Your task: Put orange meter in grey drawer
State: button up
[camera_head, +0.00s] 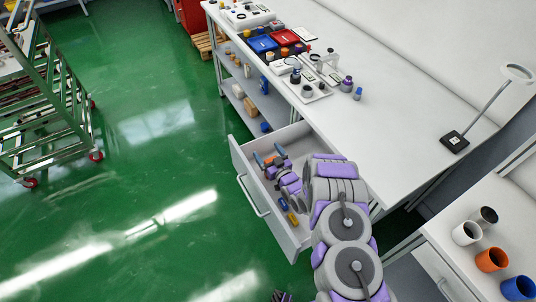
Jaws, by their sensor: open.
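The grey drawer (277,232) is pulled open from under the white workbench, with its inside showing. My gripper (269,156) is over or inside the drawer near its far side, fingers apart. A small orange-brown patch (268,162) shows between the fingers; it may be the orange meter, but it is too small to be sure. I cannot tell whether it rests on the drawer floor or touches a finger. A blue item (283,204) and a yellow item (292,219) lie in the near part of the drawer. My arm hides the drawer's right side.
The workbench (390,120) holds blue (262,43) and red (285,37) trays, instruments and a lamp (455,141). Shelves with small items stand left of the drawer. Several cups, one orange (491,260), stand at the right.

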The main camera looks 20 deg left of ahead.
jog(key=p+v, duration=0.2)
jog(key=v, duration=0.5)
jog(key=shift+d+r, duration=0.3)
jog(key=shift+d, duration=0.05)
jog(key=shift+s+a, duration=0.1)
jog(key=shift+s, duration=0.05)
jog(key=shift+d, duration=0.2)
